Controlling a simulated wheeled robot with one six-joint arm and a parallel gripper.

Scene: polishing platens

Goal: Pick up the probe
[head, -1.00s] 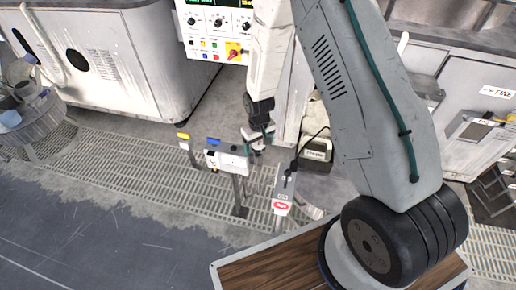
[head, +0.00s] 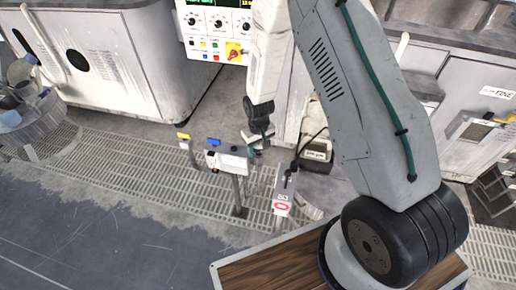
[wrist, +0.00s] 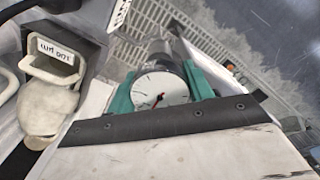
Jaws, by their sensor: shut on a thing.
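My gripper (wrist: 163,88) has green fingers shut on a round dial gauge (wrist: 160,91) with a white face, a red needle and a dark body. I cannot tell whether this gauge is the probe. In the head view my gripper (head: 253,144) is beside a white box on a post (head: 229,160), and the held gauge is too small to make out there. A black, cabled handle (head: 289,176) is at a grey stand (head: 283,195) with a red label, right of my gripper. The gauge's lower end is hidden by its own body.
A dark box with a label (head: 316,152) stands behind the grey stand, with a cable. A yellow-topped post (head: 184,137) stands to the left. A control panel (head: 217,30) is above. The grating (head: 110,160) to the left is mostly clear.

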